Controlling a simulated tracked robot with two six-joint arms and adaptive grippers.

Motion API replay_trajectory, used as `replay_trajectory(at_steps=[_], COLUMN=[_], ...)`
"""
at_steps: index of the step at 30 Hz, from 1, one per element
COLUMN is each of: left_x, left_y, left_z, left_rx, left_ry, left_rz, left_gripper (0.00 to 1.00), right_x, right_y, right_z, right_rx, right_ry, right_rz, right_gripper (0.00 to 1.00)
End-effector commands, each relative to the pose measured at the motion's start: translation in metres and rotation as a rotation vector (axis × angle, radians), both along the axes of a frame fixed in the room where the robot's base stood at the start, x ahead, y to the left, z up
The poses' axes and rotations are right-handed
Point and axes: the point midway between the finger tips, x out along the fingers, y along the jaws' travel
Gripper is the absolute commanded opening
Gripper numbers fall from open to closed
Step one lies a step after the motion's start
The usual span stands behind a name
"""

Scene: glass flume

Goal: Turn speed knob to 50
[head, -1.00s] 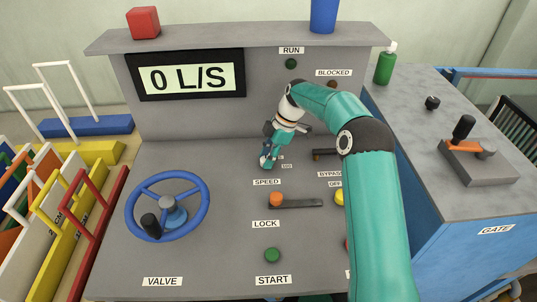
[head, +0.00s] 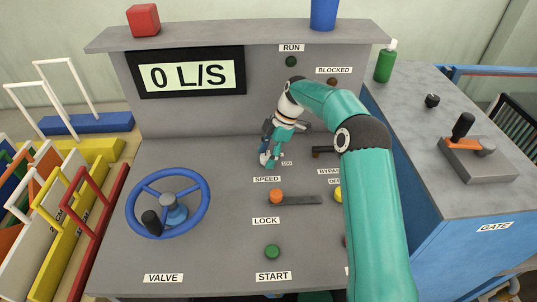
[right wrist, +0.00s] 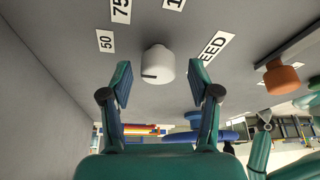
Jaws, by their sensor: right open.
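The speed knob (right wrist: 158,62) is a pale round knob with a dark pointer line on its lower left side in the right wrist view. The "50" label (right wrist: 105,41) lies up and left of it, and the pointer is not aimed at that label. My right gripper (right wrist: 161,82) is open, with one finger on each side of the knob and visible gaps; contact is not seen. In the head view my right gripper (head: 270,158) is over the dial above the SPEED label (head: 267,179) and mostly hides the knob. My left gripper is out of view.
The display (head: 192,74) reads 0 L/S. An orange lock slider knob (head: 276,196) and a green start button (head: 272,251) sit below the dial. A blue valve wheel (head: 167,204) is at the left. A dark bypass lever (head: 323,152) is close to my right arm.

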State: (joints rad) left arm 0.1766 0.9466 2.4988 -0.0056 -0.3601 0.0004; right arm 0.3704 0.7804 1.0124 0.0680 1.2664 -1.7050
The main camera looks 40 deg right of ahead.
Motion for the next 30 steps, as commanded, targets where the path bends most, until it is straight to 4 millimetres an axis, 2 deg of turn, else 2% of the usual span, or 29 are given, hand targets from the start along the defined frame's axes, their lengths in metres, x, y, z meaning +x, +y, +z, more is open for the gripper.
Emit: replay_trajectory(at_steps=[7,19,30], left_x=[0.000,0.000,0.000], left_y=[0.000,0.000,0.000], left_z=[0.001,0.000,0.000], left_rx=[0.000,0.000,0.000], left_ry=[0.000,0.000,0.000], left_rz=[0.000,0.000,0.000], left_gripper=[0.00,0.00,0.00], right_x=[-0.001,-0.007,-0.009], right_y=[-0.005,-0.026,-0.028], right_z=[0.011,0.062,0.068], right_rx=[-0.002,-0.001,0.000], right_ry=[-0.004,-0.001,0.001], right_rz=[-0.003,-0.002,-0.001], right_gripper=[0.61,0.61,0.61])
